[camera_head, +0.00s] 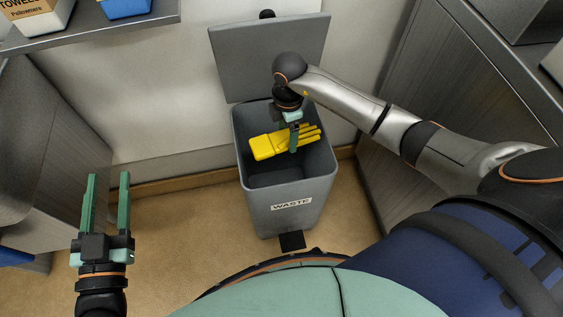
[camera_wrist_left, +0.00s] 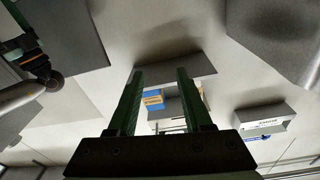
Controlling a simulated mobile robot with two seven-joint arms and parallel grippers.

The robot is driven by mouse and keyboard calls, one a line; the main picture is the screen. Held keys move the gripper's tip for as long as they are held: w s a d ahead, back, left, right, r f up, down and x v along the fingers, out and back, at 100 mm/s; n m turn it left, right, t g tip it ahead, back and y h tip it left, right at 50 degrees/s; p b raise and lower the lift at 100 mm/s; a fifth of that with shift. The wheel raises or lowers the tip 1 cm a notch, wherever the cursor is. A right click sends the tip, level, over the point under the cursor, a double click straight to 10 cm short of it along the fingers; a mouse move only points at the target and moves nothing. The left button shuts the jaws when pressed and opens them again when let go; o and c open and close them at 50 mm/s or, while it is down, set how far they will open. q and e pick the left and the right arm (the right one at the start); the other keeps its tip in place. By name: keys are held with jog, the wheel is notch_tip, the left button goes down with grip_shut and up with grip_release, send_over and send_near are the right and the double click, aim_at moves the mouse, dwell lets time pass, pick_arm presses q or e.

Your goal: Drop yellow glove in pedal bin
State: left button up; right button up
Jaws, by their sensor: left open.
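The grey pedal bin (camera_head: 290,200), labelled WASTE, stands on the floor with its lid (camera_head: 268,58) raised against the wall. The yellow glove (camera_head: 268,146) lies level across the bin's open mouth, fingers to the right. My right gripper (camera_head: 294,150) points down over the bin with its fingers closed at the middle of the glove; the far finger is mostly hidden. My left gripper (camera_head: 107,175) is open and empty, well to the left of the bin. Its two spread fingers also show in the left wrist view (camera_wrist_left: 160,72).
A black pedal (camera_head: 292,240) sits at the bin's front base. Metal cabinets stand at the left (camera_head: 65,150) and right (camera_head: 440,90). A wall shelf (camera_head: 100,30) at top left holds a towel box (camera_head: 38,14) and a blue container (camera_head: 126,7). Floor left of the bin is clear.

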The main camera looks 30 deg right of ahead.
jog(key=shift+o, duration=1.4)
jog(key=shift+r, duration=0.2)
notch_tip(320, 180, up, 6)
jog(key=shift+f+p, duration=0.25)
jog(key=shift+p, duration=0.65)
pick_arm(q)
jog(key=s+f+n+g+y, duration=0.1)
jog(key=s+f+g, duration=0.2)
jog(key=f, duration=0.6)
jog(key=s+f+n+g+y+p, duration=0.1)
jog(key=s+f+g, duration=0.3)
jog(key=f, duration=0.5)
jog(key=shift+n+g, duration=0.3)
jog(key=shift+g, duration=0.4)
pick_arm(e)
notch_tip(320, 180, up, 7)
jog(key=shift+f, duration=0.2)
